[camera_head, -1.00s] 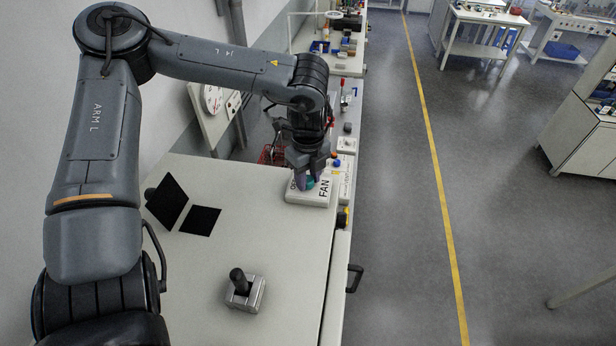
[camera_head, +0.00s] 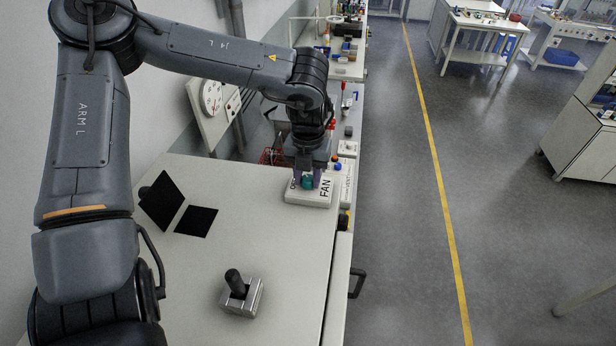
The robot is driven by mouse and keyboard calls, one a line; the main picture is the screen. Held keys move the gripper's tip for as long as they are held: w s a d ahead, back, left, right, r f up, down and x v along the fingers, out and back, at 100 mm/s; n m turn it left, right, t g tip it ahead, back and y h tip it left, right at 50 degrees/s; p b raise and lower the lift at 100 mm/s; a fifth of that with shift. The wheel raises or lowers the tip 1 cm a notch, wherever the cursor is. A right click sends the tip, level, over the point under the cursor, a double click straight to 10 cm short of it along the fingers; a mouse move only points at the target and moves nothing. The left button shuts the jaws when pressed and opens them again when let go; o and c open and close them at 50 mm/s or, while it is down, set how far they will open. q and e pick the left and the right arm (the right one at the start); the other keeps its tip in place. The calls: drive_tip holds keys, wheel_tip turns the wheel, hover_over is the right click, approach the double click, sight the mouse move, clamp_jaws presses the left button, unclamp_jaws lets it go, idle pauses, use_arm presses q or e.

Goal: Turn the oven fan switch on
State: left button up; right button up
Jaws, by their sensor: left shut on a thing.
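The fan switch is a white box (camera_head: 309,198) marked FAN, at the far right part of the white worktop. A teal knob (camera_head: 308,183) sits on top of it. My left gripper (camera_head: 308,182) points down over the box and is shut on the teal knob, with a purplish finger on each side. The fingers and wrist hide part of the knob and the back of the box. My right gripper is out of view.
A metal block with a black lever (camera_head: 241,295) stands at the front of the worktop (camera_head: 200,265). A black handle (camera_head: 357,282) sticks out at the right edge.

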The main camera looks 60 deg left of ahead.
use_arm(q)
drive_tip(key=m, duration=0.3)
drive_tip(key=shift+r+m, duration=0.1)
drive_tip(key=shift+m, duration=2)
drive_tip(key=o, duration=1)
drive_tip(key=shift+o, duration=0.2)
